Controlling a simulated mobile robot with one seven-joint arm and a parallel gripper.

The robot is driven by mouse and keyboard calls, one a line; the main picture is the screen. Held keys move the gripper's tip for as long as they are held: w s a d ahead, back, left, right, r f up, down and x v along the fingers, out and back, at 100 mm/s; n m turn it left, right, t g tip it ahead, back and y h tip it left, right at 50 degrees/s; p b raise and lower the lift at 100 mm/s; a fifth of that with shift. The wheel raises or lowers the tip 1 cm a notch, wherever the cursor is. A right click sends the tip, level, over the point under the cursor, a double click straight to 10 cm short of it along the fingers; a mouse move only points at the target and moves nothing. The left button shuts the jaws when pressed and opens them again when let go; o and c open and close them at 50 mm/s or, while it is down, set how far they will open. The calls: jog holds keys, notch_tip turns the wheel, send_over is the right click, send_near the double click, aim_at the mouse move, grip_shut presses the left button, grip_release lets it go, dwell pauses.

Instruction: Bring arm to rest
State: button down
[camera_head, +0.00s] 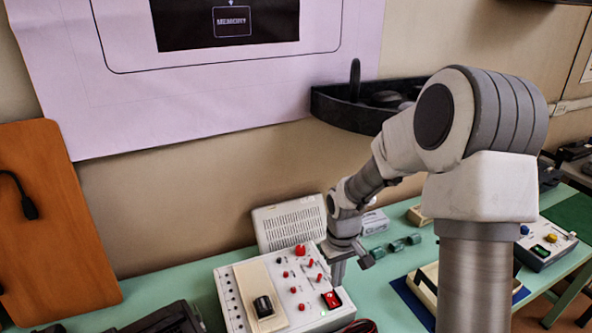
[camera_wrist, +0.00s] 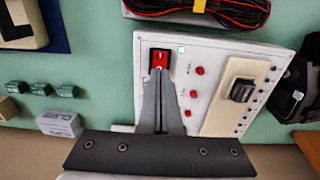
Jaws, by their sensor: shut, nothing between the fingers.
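My arm reaches over the bench in the head view, bent downward. My gripper (camera_head: 338,280) points down over the white control box (camera_head: 238,312), which has red knobs and a dark switch on a cream plate. In the wrist view my gripper (camera_wrist: 160,82) has its grey fingers together with nothing between them. Their tips are beside the red rocker switch (camera_wrist: 159,58), which also shows in the head view (camera_head: 331,299). I cannot tell whether they touch it. A small light on the box (camera_wrist: 181,50) is pale green.
A green bench (camera_head: 398,262) carries the box. Several small green blocks (camera_head: 397,246) and a white clips box (camera_head: 375,221) lie to its right. A grey vented case (camera_head: 288,224) stands behind. Red and black cables (camera_wrist: 215,8) lie beside the box. A black wall shelf (camera_head: 345,108) hangs above.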

jog(key=s+r+m+t, duration=0.1)
jog(key=s+r, duration=0.2)
jog(key=r, duration=0.3)
jog(key=s+d+r+t+h, duration=0.1)
jog(key=s+r, duration=0.1)
jog(key=r, duration=0.3)
jog(key=s+r+m+t, duration=0.1)
jog(key=s+r, duration=0.2)
jog(key=r, duration=0.3)
jog(key=s+r+t, duration=0.1)
jog(key=s+r, duration=0.2)
jog(key=s, duration=0.3)
jog(key=s+a+r+m+t+y, duration=0.1)
jog(key=s+r, duration=0.3)
jog(key=s, duration=0.2)
jog(key=shift+s+r+m+t, duration=0.15)
jog(key=shift+s+m+t, duration=0.05)
jog(key=shift+m+t, duration=0.1)
